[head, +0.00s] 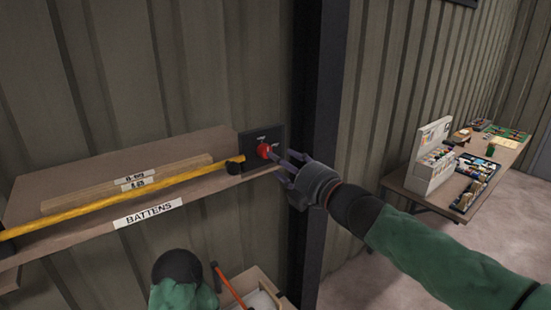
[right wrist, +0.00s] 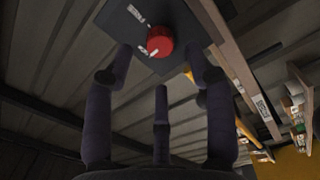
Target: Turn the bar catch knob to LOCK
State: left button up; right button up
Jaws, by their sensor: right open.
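The red bar catch knob (head: 263,151) sits on a dark square plate (head: 270,134) at the right end of the batten shelf. In the right wrist view the knob (right wrist: 160,41) shows a white mark, with small white labels on the plate (right wrist: 122,22); I cannot read them. A yellow bar (head: 130,195) runs along the shelf front to a black catch (head: 235,165) beside the plate. My right gripper (head: 284,162) is open, its fingers pointing at the knob; in the right wrist view they spread below and around it, apparently not gripping it. My left gripper is out of view.
The shelf (head: 190,196), labelled BATTENS, holds wooden battens (head: 120,187). A dark post (head: 318,120) stands just right of the plate. Below is an open box (head: 262,285) with a red-handled tool (head: 228,285). A bench (head: 505,157) with parts stands at right.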

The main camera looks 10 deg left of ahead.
jog(key=v, duration=0.7)
jog(key=shift+s+d, duration=0.25)
jog(key=shift+d, duration=0.05)
jog(key=shift+f, duration=0.2)
jog(key=w+d+f+m+h+b, duration=0.1)
jog(key=w+f+m+h+b, duration=0.2)
jog(key=f, duration=0.9)
jog(key=w+d+f+m+h+b, duration=0.1)
jog(key=w+d+f+m, duration=0.3)
jog(key=f, duration=0.8)
jog(key=s+d+f+m+g+h+b, duration=0.2)
jog(key=f+m, duration=0.3)
jog(key=f, duration=0.8)
jog(key=s+d+f+m+g+h+b, duration=0.15)
jog(key=f+m, duration=0.25)
jog(key=f, duration=1)
jog(key=s+d+f+m+g+h+b, duration=0.1)
jog(key=s+d+f+m+b, duration=0.15)
jog(key=s+f, duration=0.45)
jog(key=s+d+f+m+g+h+b, duration=0.1)
jog(key=s+d+f+m+g, duration=0.2)
jog(key=f, duration=0.8)
jog(key=s+d+f+m+g+b, duration=0.3)
jog(key=s+f+m, duration=0.4)
jog(key=s+f, duration=0.7)
jog(key=s+h, duration=0.1)
jog(key=s, duration=0.2)
jog(key=shift+g, duration=0.25)
